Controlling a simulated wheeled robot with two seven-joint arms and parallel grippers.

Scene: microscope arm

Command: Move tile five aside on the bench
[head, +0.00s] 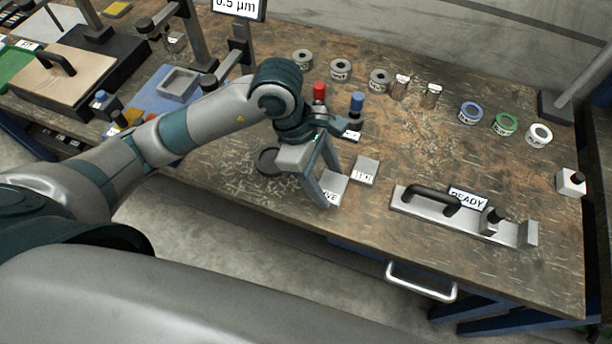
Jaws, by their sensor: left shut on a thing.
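Tile five (334,186) is a small grey tile with a white label on its front, of which I can read only the end, "IVE". It is near the front edge of the wooden bench (420,148). My left gripper (325,184) points down at its left side, shut on it, and one finger hides part of the tile and label. I cannot tell whether the tile touches the bench. My right gripper is not in view.
Another labelled tile (366,168) lies close on the right. A dark ring (268,161) lies on the left. Red (319,91) and blue (357,102) topped pieces stand behind. A metal bar with a black handle (432,197) and READY sign lies right. Labelled rings line the back.

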